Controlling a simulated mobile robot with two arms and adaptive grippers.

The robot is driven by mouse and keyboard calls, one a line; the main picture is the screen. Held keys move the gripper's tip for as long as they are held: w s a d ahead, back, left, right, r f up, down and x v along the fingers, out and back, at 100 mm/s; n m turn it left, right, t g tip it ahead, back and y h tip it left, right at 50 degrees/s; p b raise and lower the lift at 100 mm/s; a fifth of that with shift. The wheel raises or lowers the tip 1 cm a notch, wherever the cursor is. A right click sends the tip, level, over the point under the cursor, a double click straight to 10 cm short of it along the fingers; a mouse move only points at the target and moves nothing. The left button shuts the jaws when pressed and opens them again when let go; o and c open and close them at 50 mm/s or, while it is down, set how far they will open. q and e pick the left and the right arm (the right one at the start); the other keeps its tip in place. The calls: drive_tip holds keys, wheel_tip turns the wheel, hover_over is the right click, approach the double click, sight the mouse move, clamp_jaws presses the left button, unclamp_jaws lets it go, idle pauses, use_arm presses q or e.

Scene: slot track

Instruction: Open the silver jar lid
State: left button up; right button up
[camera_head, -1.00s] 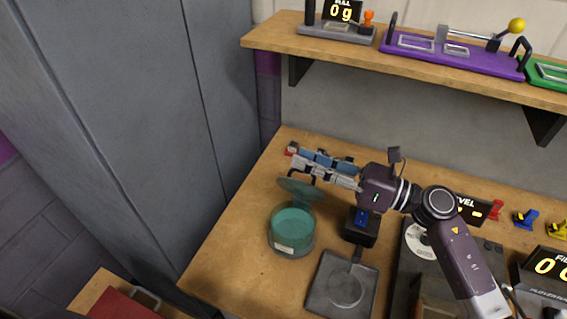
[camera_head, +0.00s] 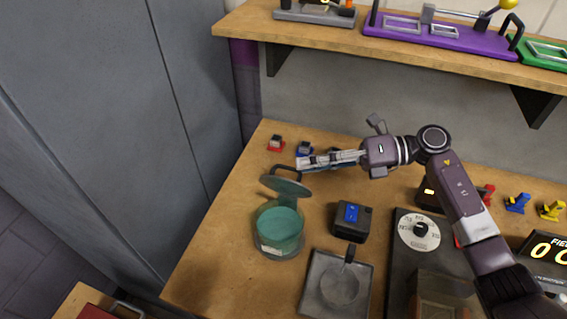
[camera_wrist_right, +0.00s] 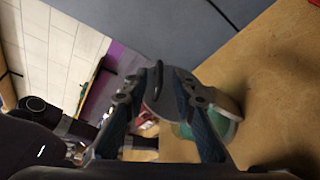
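The jar (camera_head: 279,232) is teal glass and stands upright on the wooden table. Its silver-grey lid (camera_head: 286,187) is raised and tilted at the jar's back edge, with a dark loop handle on it. In the right wrist view the lid (camera_wrist_right: 160,100) shows between the fingers, with the jar (camera_wrist_right: 228,122) partly behind the right finger. My right gripper (camera_head: 304,163) is just behind and above the lid, fingertips near the handle. Its fingers (camera_wrist_right: 158,82) are apart, with gaps beside the handle; contact cannot be told. My left gripper is not in view.
A black box with a blue switch (camera_head: 352,221) and a grey plate (camera_head: 337,285) stand right of the jar. A dial panel (camera_head: 420,232) is further right. Small red (camera_head: 276,144) and blue clips lie behind. A shelf (camera_head: 400,47) overhangs the back; a grey cabinet is left.

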sight(286, 167)
drive_tip(key=p+x, duration=0.1)
drive_tip(key=x, duration=0.3)
drive_tip(key=shift+a+r, duration=0.1)
drive_tip(key=shift+a, duration=0.05)
drive_tip(key=shift+a+f+p, duration=0.25)
drive_tip(key=shift+a+p, duration=0.1)
drive_tip(key=shift+a, duration=0.15)
clamp_jaws()
